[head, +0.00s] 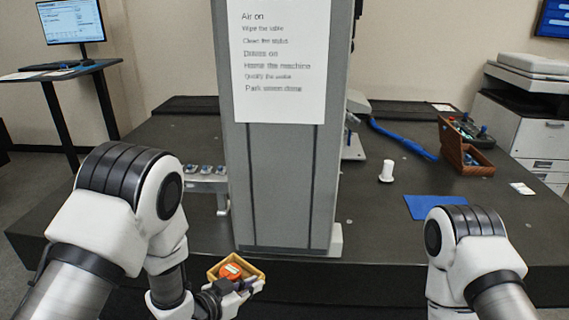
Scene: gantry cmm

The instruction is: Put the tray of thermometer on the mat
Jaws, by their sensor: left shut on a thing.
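A small yellow tray (255,268) with an orange-red round item (230,271) inside shows at the bottom centre, in front of the table's front edge. My left gripper (240,288) is shut on the tray at its near side and holds it up. Whether the orange item is the thermometer I cannot tell. A flat blue mat (422,204) lies on the dark table at the right, well apart from the tray. My right arm reaches in at the lower right, and its gripper is not visible. The right arm's upper joint covers the near right part of the mat.
A wide grey column (283,190) with a printed list stands on the table between the tray and the mat. A white spool-like part (387,171), a wooden box (463,150) and a small card (522,188) lie around the mat.

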